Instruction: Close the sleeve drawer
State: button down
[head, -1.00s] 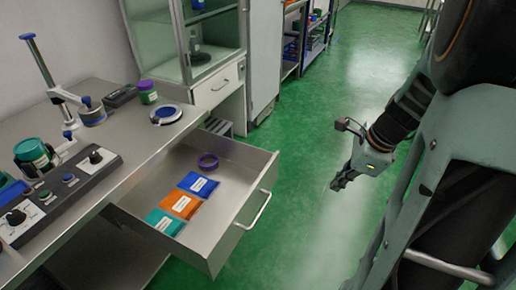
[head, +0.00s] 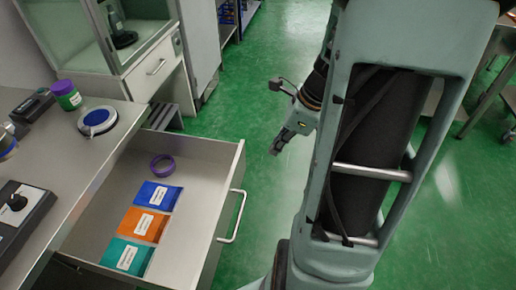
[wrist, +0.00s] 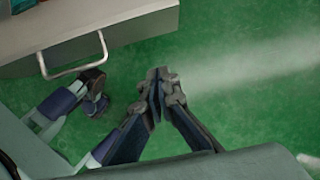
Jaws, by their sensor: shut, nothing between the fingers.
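The sleeve drawer (head: 226,185) stands open, pulled out from the workbench, in the head view. Its handle (head: 233,216) is a metal bar on the front panel, facing right. Inside lie a blue packet (head: 157,196), an orange packet (head: 143,225), a teal packet (head: 127,257) and a purple ring (head: 162,165). My gripper (head: 276,150) is shut and empty, to the right of the drawer front and apart from the handle. In the wrist view the handle (wrist: 72,56) is at the upper left, and my gripper (wrist: 160,76) is to its right over the floor.
The workbench top (head: 110,150) holds a round white-and-blue dish (head: 97,121), a purple-lidded green jar (head: 67,95) and a control box (head: 22,207). A glass cabinet (head: 130,40) stands behind. Green floor (head: 265,70) is clear beyond the drawer. A metal table stands at the far right.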

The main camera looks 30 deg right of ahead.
aim_at(241, 167)
jog(key=w+a+f+b, duration=0.3)
jog(key=a+f, duration=0.3)
jog(key=f, duration=0.2)
jog(key=shift+w+f+b, duration=0.25)
jog(key=shift+w+b, duration=0.1)
jog(key=shift+w, duration=0.35)
jog(key=shift+w+a+r+p, duration=0.1)
jog(key=shift+w+a+p, duration=0.3)
jog(key=shift+a, duration=0.15)
jog(key=w+a+p, duration=0.4)
jog(key=w+a, duration=0.2)
jog(key=a, duration=0.2)
jog(key=w+a+p, duration=0.5)
jog(key=w+a, duration=0.2)
jog(key=a, duration=0.1)
jog(key=w+a+p, duration=0.5)
jog(key=w+a, duration=0.1)
jog(key=a, duration=0.3)
jog(key=shift+w+a, duration=0.1)
jog(key=shift+w, duration=0.25)
jog(key=shift+w+a, duration=0.1)
jog(key=shift+a, duration=0.15)
